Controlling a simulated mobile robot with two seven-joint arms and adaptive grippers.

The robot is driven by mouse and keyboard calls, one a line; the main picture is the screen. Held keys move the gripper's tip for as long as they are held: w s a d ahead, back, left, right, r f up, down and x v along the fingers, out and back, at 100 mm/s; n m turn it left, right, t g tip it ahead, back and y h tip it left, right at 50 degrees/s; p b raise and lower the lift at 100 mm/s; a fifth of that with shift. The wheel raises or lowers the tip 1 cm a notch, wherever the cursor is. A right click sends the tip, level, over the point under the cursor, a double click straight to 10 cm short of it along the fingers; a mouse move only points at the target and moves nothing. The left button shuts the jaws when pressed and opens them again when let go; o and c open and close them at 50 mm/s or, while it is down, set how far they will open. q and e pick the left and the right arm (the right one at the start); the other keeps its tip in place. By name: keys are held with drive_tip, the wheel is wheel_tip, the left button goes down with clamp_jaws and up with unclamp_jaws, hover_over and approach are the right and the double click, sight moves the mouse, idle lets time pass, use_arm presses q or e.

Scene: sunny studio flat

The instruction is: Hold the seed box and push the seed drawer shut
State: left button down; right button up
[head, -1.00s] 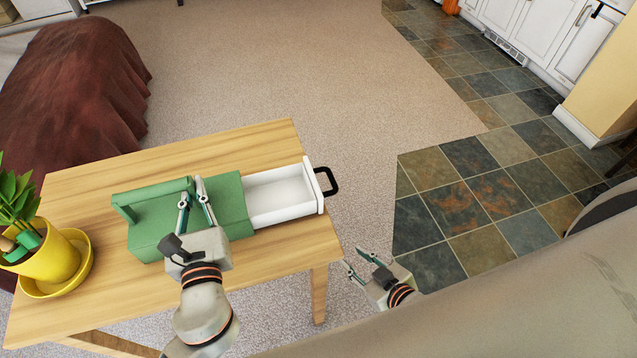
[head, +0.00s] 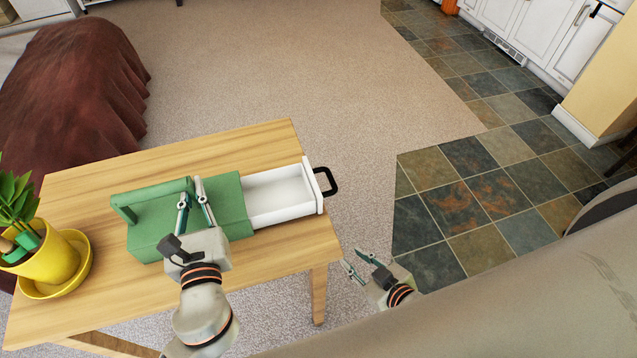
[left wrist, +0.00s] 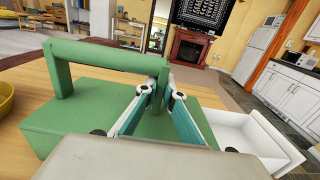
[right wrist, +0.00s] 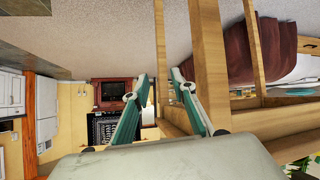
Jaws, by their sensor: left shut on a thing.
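The green seed box (head: 226,190) with a bar handle on top stands on the wooden table; it also shows in the left wrist view (left wrist: 60,120). The white seed drawer (head: 283,193) sticks out of its right side, empty inside, with a black pull (head: 326,181) at its end. In the left wrist view the drawer (left wrist: 238,132) is at the right. My left gripper (head: 192,186) is shut on the box handle's right-hand post, above the box top. My right gripper (head: 359,260) is open and empty, beyond the table's right edge and below the drawer front.
The wooden table (head: 110,283) holds a yellow plant pot (head: 55,265) on a saucer at its left. In the right wrist view the table legs and rails (right wrist: 212,60) stand close to my right gripper. Carpet (head: 345,130) lies open right of the table.

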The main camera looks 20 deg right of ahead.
drive_tip(key=shift+d+f, duration=0.1)
drive_tip(key=shift+d, duration=0.05)
clamp_jaws()
drive_tip(key=d+r+m+g+y, duration=0.1)
drive_tip(key=d+r+m+y, duration=0.1)
drive_tip(key=d+m, duration=0.45)
drive_tip(key=w+d+r+m+t+y, duration=0.1)
drive_tip(key=w+d+r+m+y, duration=0.2)
drive_tip(key=r, duration=0.6)
drive_tip(key=w+d+r+m+t+y, duration=0.15)
drive_tip(key=r+y, duration=0.25)
drive_tip(key=r, duration=0.6)
drive_tip(key=w+a+f+m, duration=0.1)
drive_tip(key=w+a+f, duration=0.1)
drive_tip(key=w+a, duration=0.5)
drive_tip(key=shift+w+a+f, duration=0.2)
drive_tip(key=shift+w+a, duration=0.15)
drive_tip(key=shift+a, duration=1.15)
